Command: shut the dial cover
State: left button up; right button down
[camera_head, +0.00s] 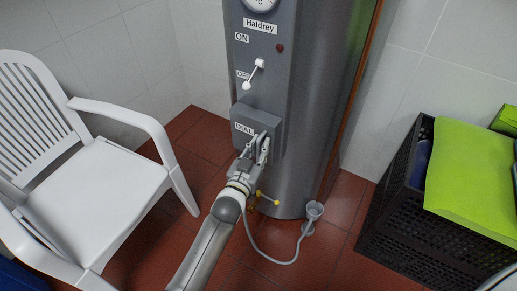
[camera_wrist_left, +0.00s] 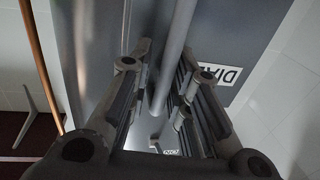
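The dial cover (camera_head: 257,115) is a grey box-like part labelled DIAL, low on the front of the grey boiler. Its DIAL label also shows upside down on the grey surface (camera_wrist_left: 238,88) at the right of the left wrist view. I cannot tell how far the cover stands open. My left gripper (camera_head: 262,143) is at the lower front of the cover. In the left wrist view its fingers (camera_wrist_left: 160,88) are apart, with a grey bar (camera_wrist_left: 178,45) running between them; gaps show on both sides of the bar. My right gripper is not in view.
The boiler (camera_head: 315,100) carries a white-ended lever (camera_head: 253,74) between ON and OFF labels. A yellow-ended valve (camera_head: 267,199) and a grey hose (camera_head: 270,257) are below. A white chair (camera_head: 120,185) stands left; a black crate (camera_head: 400,235) with a green cloth (camera_head: 470,175) stands right.

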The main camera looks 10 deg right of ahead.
pick_arm(q)
jog(key=v, duration=1.2)
jog(key=shift+f, duration=0.1)
